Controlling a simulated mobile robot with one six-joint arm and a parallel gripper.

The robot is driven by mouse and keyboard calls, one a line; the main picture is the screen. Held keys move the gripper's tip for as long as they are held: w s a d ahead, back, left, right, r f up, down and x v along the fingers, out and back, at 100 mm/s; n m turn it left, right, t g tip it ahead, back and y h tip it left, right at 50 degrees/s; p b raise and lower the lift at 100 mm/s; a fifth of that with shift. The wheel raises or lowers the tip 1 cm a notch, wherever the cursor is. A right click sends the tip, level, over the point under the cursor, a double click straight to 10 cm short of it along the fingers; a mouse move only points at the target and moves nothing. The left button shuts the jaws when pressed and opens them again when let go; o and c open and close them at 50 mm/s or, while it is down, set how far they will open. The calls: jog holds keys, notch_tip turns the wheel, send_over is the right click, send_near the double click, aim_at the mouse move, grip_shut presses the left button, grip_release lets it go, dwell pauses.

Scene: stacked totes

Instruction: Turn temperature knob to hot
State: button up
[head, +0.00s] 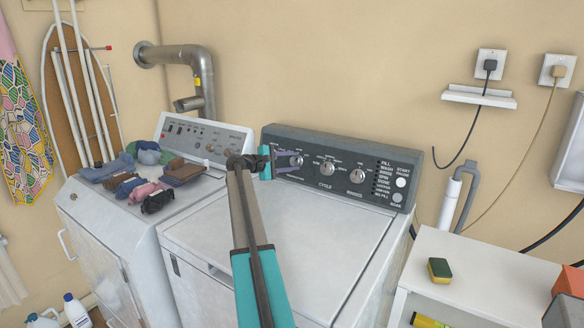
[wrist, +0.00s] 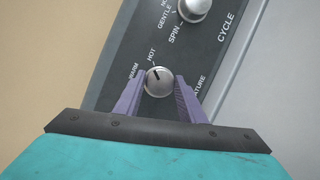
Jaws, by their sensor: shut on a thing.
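The temperature knob (wrist: 158,82) is a round silver knob on the dark control panel (head: 400,193) of the washer. In the wrist view its dark pointer mark points up and slightly left, toward the HOT and WARM labels; I cannot tell exactly which it meets. My gripper (wrist: 158,98) has its two purple fingers on either side of the knob, shut on it. In the head view my gripper (head: 287,160) is at the panel's left end, with the knob (head: 297,161) partly hidden between its fingers.
The cycle knob (head: 327,168) and another knob (head: 357,176) sit to the right on the panel. The washer lid (head: 290,235) below is clear. Folded clothes (head: 147,183) lie on the left machine. A white table (head: 465,255) with a sponge (head: 439,270) stands at right.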

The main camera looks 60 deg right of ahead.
jog(key=shift+m+y+b, duration=0.4)
jog(key=shift+m, duration=0.6)
jog(key=o, duration=1)
jog(key=shift+o, duration=0.2)
jog(key=shift+a, duration=0.1)
jog(key=b+v, duration=0.1)
jog(key=v, duration=1.2)
jog(key=shift+a+r, duration=0.2)
jog(key=shift+a, duration=0.1)
